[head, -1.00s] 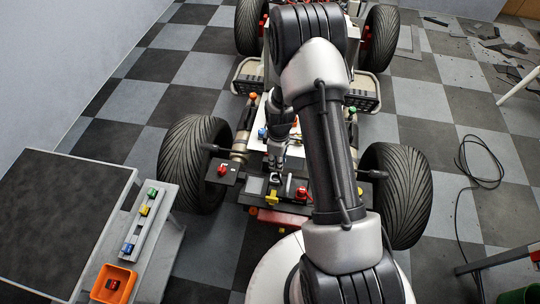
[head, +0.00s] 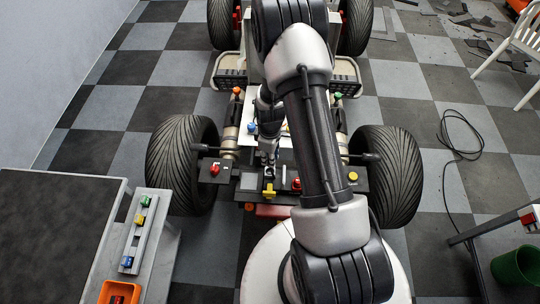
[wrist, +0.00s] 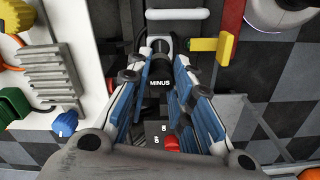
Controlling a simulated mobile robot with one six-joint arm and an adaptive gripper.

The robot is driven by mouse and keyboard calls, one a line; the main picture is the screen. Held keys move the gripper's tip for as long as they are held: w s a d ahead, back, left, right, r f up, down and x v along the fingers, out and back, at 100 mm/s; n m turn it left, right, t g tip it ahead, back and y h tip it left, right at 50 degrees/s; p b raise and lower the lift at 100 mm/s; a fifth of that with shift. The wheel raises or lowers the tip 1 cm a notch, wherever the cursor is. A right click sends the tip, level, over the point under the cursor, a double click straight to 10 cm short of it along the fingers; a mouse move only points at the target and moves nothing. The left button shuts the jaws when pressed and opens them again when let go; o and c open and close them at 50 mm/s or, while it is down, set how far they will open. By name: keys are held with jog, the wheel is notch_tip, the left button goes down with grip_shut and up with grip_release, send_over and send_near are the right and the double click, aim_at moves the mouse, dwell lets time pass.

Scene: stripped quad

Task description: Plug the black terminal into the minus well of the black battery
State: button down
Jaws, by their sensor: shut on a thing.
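My gripper (wrist: 165,62) is shut on a black piece marked MINUS (wrist: 158,84), which shows between its blue-padded fingers in the wrist view. This piece looks like the black terminal. Just beyond the fingertips is a dark fitting with a pale rim (wrist: 164,45), but I cannot tell whether the terminal is in it or only close to it. In the head view my gripper (head: 268,158) points down at the dark front panel of the vehicle, just behind a yellow handle (head: 268,190). The battery's outline and the well's opening are mostly hidden.
The yellow handle (wrist: 212,45) sticks out close to the right of the fingertips in the wrist view. Red knobs (head: 215,169) and a yellow button (head: 353,177) flank the work spot. Big tyres (head: 180,165) stand either side. A side table (head: 55,235) is at left, a green bin (head: 518,266) at right.

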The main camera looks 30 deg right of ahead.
jog(key=shift+f+b, duration=1.35)
jog(key=shift+f, duration=0.65)
jog(key=shift+f+b, duration=1.35)
jog(key=shift+f, duration=0.15)
jog(key=c, duration=1.3)
grip_release()
jog(key=shift+c, duration=0.2)
jog(key=shift+r, duration=0.1)
notch_tip(320, 180, up, 12)
